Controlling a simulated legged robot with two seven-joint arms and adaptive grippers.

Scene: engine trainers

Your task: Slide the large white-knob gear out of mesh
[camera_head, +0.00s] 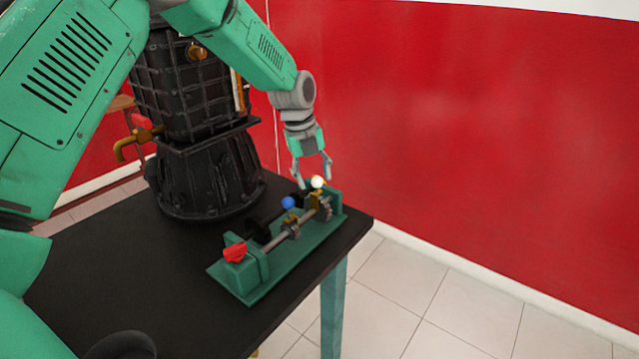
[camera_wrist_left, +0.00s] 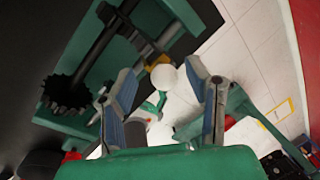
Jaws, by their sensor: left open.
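The white knob (camera_head: 317,182) is a pale ball near the far right end of a green gear trainer. In the left wrist view the white knob (camera_wrist_left: 164,77) shows with a yellow piece (camera_wrist_left: 159,61) beside it. A grey gear (camera_head: 325,208) sits on the steel shaft close to the knob. My left gripper (camera_head: 312,171) is open just above the knob. In the left wrist view its two fingers (camera_wrist_left: 163,84) stand on either side of the knob, with gaps. A dark toothed gear (camera_wrist_left: 66,95) lies further left there. My right gripper is not in view.
The green trainer base (camera_head: 290,263) stands on a black table (camera_head: 135,257) near its right edge. It also carries a blue knob (camera_head: 288,202) and a red knob (camera_head: 235,252). A tall black machine housing (camera_head: 205,170) stands behind left. A red wall (camera_head: 450,140) is beyond.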

